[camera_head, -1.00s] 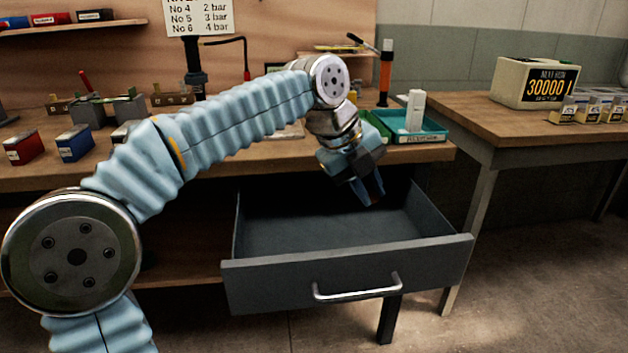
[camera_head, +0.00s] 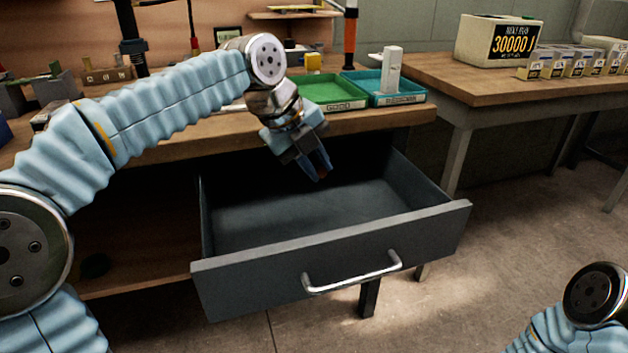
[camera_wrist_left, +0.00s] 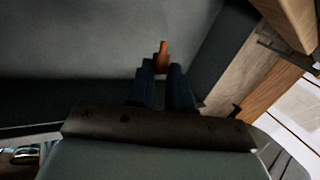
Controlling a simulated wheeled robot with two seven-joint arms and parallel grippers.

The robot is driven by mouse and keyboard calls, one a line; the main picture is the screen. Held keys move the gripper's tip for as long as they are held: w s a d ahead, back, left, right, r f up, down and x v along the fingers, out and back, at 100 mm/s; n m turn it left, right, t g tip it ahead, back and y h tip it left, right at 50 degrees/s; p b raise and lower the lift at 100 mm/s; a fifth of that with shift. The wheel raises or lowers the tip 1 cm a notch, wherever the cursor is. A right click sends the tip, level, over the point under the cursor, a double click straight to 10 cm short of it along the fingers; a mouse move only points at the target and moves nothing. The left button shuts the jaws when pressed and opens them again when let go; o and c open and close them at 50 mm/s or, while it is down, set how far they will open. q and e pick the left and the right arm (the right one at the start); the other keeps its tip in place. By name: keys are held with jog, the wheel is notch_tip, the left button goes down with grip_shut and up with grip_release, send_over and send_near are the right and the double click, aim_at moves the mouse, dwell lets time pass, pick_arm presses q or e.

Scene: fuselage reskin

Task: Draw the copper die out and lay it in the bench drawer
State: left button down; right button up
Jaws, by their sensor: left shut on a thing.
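The copper die (camera_wrist_left: 162,55) shows as a small copper-coloured piece between the fingertips in the left wrist view. My left gripper (camera_head: 319,170) is shut on it, pointing down above the inside of the open bench drawer; the gripper also shows in the left wrist view (camera_wrist_left: 163,75). In the head view the die is mostly hidden by the fingers. The bench drawer (camera_head: 330,262) is dark grey, pulled out, with a silver handle, and its visible floor looks bare. The die appears apart from the drawer floor. My right gripper is out of view.
A green tray (camera_head: 358,103) and a teal tray (camera_head: 412,97) stand on the workbench (camera_head: 200,134) above the drawer. A side table (camera_head: 470,95) at right holds a counter box (camera_head: 498,40) and several small boxes. The drawer's inside has free room.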

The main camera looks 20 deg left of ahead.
pick_arm(q)
notch_tip(320, 180, down, 10)
jog(key=b, duration=0.8)
jog(key=shift+f, duration=0.2)
jog(key=shift+f+b, duration=0.45)
jog(key=shift+f, duration=0.15)
jog(key=c, duration=1)
grip_release()
jog(key=shift+o, duration=0.2)
jog(key=shift+r, duration=0.1)
